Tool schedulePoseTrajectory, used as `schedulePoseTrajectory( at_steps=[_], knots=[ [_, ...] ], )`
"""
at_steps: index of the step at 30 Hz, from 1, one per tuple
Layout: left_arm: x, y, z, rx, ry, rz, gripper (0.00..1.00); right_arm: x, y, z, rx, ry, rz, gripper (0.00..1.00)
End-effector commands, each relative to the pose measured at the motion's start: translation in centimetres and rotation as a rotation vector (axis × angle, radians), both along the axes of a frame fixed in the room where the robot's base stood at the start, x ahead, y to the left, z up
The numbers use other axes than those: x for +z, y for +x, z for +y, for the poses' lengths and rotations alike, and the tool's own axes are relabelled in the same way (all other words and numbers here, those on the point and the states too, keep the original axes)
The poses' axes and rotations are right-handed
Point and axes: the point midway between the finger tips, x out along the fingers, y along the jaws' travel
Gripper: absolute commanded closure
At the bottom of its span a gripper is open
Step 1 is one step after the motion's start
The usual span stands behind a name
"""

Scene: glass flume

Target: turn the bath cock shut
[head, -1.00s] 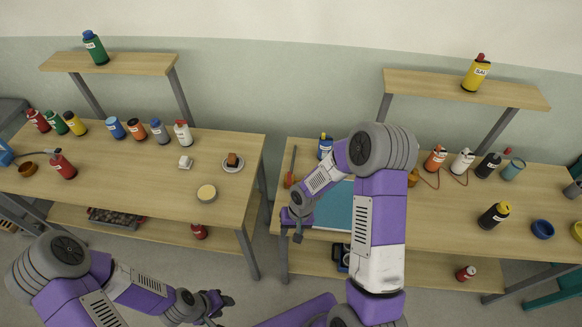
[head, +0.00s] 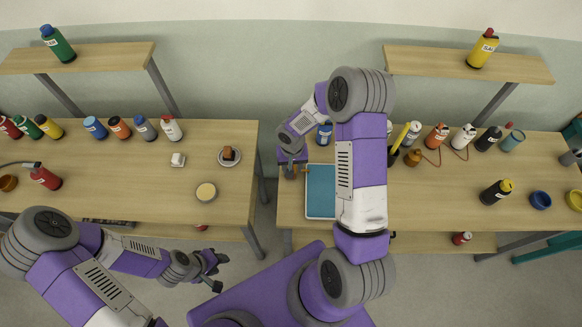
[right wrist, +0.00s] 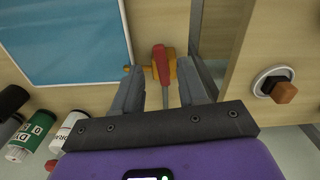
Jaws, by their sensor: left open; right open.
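The bath cock shows in the right wrist view as an orange-brass body (right wrist: 172,58) with a red handle (right wrist: 161,66) lying across it. Its stub points toward the blue bath (right wrist: 70,35); a grey shaft runs from the handle toward my gripper. My right gripper (right wrist: 160,75) is open, its fingers on either side of the handle with gaps showing; I see no contact. In the head view the right gripper (head: 292,170) is over the table's left end, hiding most of the cock, left of the bath (head: 320,192). My left gripper (head: 218,271) is open and empty, in front of the left table.
The right table (head: 430,205) has bottles behind and right of the bath, including a black one (head: 496,192), and a blue bowl (head: 540,200). A gap separates the tables.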

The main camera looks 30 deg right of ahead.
Motion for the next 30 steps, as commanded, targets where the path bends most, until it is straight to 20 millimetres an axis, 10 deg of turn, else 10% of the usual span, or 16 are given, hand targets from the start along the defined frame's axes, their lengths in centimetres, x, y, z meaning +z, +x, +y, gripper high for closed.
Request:
schedulePoseTrajectory(
  at_steps=[15,24,30],
  knots=[
    [0.1,0.1,0.0,0.000,0.000,-0.001,0.57,-2.5,0.0,0.0,0.000,0.001,-0.001,0.58],
    [0.1,0.1,0.0,0.000,0.000,-0.001,0.57,-2.5,0.0,0.0,0.000,0.001,-0.001,1.00],
    [0.0,0.1,0.0,0.000,0.000,-0.001,0.57,-2.5,0.0,0.0,0.003,0.001,-0.001,1.00]
  ],
)
